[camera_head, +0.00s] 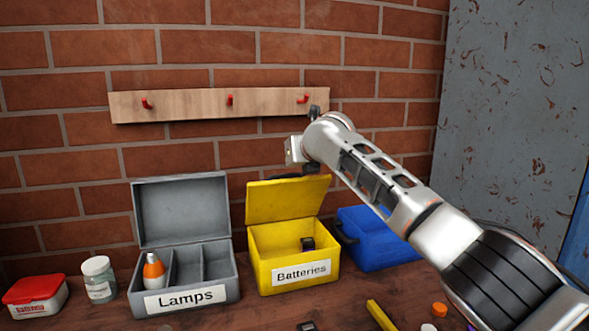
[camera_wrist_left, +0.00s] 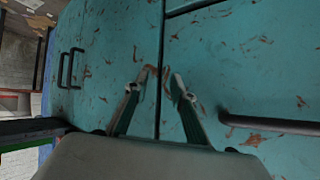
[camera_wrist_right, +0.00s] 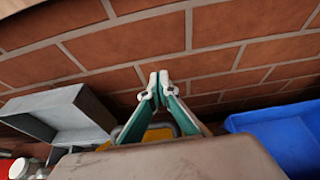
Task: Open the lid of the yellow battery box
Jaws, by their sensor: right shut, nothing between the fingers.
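The yellow battery box (camera_head: 262,240), labelled "Batteries", stands on the bench with its lid (camera_head: 285,200) raised and tilted back. A small dark object (camera_head: 307,243) is inside it. My right gripper (camera_wrist_right: 159,78) is shut and empty. In the head view my right arm reaches in from the right, and its hand is just above the lid's top edge; whether it touches the lid cannot be told. Yellow shows behind the fingers in the right wrist view (camera_wrist_right: 158,134). My left gripper (camera_wrist_left: 161,76) is open and empty, facing a scratched teal surface; it is outside the head view.
The open grey lamps box (camera_head: 232,284) holds an orange-and-white item (camera_head: 153,270). A blue box (camera_head: 375,245) stands right of the yellow one. A jar (camera_head: 98,280) and red-lidded tub (camera_head: 36,297) are at left. A hook rail (camera_head: 190,103) hangs above.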

